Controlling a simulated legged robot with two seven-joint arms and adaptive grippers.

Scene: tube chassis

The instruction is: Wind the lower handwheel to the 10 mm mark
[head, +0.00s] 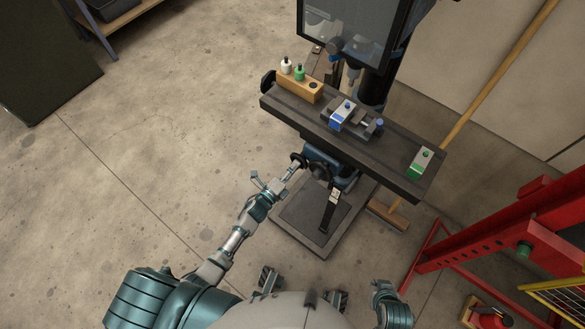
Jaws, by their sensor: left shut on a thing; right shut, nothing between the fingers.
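The drill-mill stand carries a dark handwheel (298,160) under the front edge of its long table (393,179). A second dark round knob or wheel (319,171) sits just right of it; I cannot tell for certain which one is the lower handwheel. My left gripper (293,168) reaches up from the lower left and is shut at the left wheel, on its rim or handle; the fingers partly cover the contact. A small pale plate (334,196) shows below, too small to read. The 10 mm mark cannot be made out. My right gripper (382,290) is shut and empty, low and away from the machine.
On the table stand a wooden block with two bottles (300,85), a vise with a blue-marked block (343,113) and a green-marked block (421,162). A broom (388,215) leans at right, near a red frame (505,235).

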